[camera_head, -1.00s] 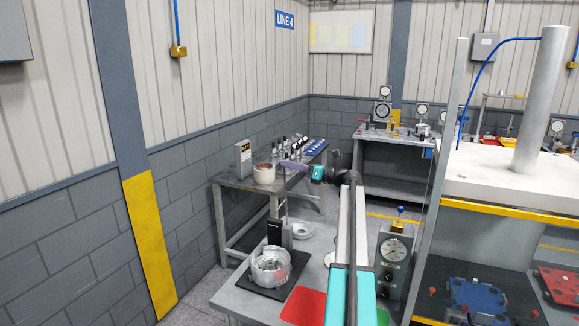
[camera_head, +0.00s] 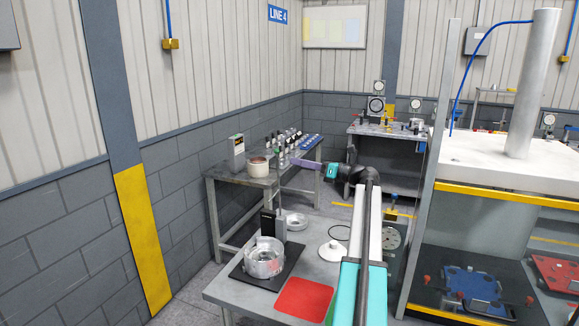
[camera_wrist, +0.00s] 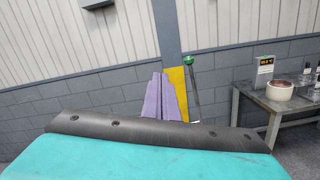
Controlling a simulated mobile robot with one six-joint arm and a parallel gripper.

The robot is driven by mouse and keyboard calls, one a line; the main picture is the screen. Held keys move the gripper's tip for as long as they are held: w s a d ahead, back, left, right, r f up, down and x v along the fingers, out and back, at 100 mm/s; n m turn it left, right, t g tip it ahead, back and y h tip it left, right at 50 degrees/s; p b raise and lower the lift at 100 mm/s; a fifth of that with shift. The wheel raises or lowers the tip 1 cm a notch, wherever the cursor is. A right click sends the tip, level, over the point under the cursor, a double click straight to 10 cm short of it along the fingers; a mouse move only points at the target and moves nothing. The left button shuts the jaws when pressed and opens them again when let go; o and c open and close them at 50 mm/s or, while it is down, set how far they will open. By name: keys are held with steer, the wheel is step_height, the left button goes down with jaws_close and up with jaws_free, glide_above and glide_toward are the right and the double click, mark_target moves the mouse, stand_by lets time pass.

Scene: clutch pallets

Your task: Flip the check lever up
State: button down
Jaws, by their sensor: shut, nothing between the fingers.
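My gripper (camera_head: 303,164) has purple fingers that point left, above and beyond the near table; in the wrist view its fingers (camera_wrist: 161,98) are together and empty. A thin rod with a green knob (camera_wrist: 188,60) stands just right of the fingers in the wrist view, apart from them as far as I can see. I cannot tell for certain which of these is the check lever.
The near table (camera_head: 232,290) holds a clear round housing (camera_head: 264,259) on a black mat, a black block (camera_head: 268,224), a metal ring (camera_head: 294,221) and a red mat (camera_head: 303,299). A rear bench (camera_head: 222,173) stands against the wall. A press frame (camera_head: 480,187) fills the right.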

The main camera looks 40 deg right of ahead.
steer(key=shift+v, duration=0.9)
steer(key=shift+a, duration=0.1)
